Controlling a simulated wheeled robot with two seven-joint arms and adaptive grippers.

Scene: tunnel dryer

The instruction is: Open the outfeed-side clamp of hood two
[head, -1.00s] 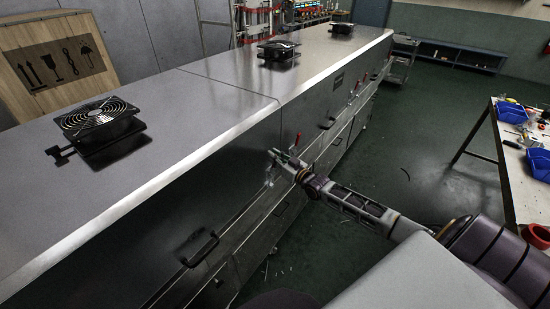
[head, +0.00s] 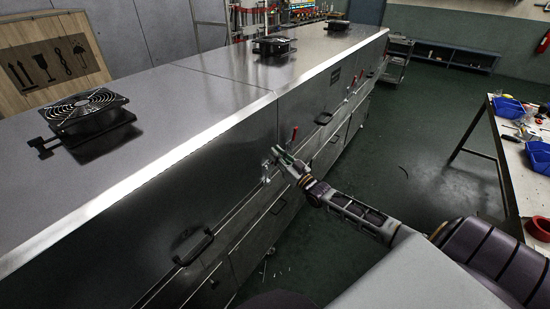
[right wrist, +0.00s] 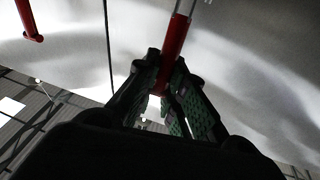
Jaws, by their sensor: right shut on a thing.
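My right gripper (head: 277,153) is at the front face of the dryer, just left of the seam between the near hood (head: 150,185) and the one beyond it. In the right wrist view the gripper (right wrist: 170,105) is shut on a red clamp handle (right wrist: 173,40), whose shank is bare metal. The handle's tip is partly hidden between the fingers. A second red clamp handle (head: 294,132) stands upright just across the seam, clear of the gripper. It also shows at the upper left of the right wrist view (right wrist: 29,20). My left gripper is not in view.
Black fans (head: 88,112) sit on the hood tops. A black pull handle (head: 194,247) sticks out from the near hood's front. A bench (head: 510,185) with blue bins (head: 508,107) stands at the right. Green floor between bench and dryer is mostly clear.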

